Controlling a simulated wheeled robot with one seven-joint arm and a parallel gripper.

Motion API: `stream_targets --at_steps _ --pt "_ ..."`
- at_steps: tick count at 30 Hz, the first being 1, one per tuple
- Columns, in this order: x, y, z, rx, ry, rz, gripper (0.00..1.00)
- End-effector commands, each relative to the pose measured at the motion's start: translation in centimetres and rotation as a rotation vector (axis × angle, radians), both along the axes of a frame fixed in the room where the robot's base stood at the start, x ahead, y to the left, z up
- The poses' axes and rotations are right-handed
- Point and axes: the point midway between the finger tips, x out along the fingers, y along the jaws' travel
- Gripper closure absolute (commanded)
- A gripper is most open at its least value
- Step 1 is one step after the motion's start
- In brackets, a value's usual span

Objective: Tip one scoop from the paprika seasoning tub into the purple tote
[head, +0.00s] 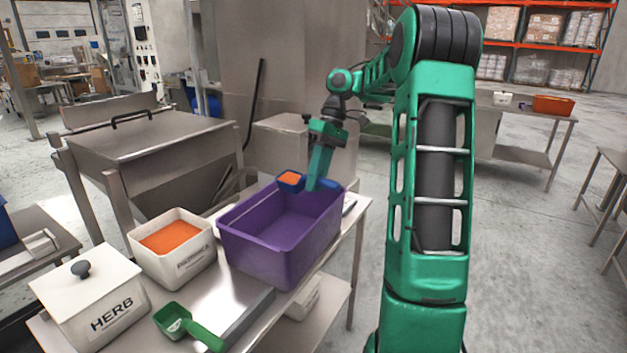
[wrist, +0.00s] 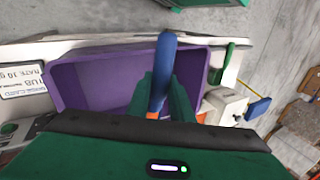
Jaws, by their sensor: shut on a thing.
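The purple tote (head: 262,262) stands open on the steel table; the part of its floor I can see looks bare. It also fills the left middle of the wrist view (wrist: 75,95). My gripper (head: 316,184) is shut on the handle of a blue scoop (head: 283,187), over the tote's far rim. The scoop's bowl holds orange powder and looks roughly level. In the wrist view its blue handle (wrist: 165,62) stands between the fingers. The open white tub of orange powder (head: 188,264), likely the paprika, sits left of the tote; its label is too small to read.
A lidded white tub marked HERB (head: 97,311) stands at the front left. A green scoop (head: 183,322) lies near it on the table. A printed card (wrist: 20,80) shows beside the tote. A steel hopper (head: 150,150) stands behind the tubs.

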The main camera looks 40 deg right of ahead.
Motion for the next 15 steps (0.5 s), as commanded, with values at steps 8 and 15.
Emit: stream_targets --at_steps 8,15 --pt "-0.14 0.13 -0.19 -0.073 -0.025 0.002 1.00" --pt "-0.11 0.36 -0.67 -0.137 -0.038 0.001 1.00"
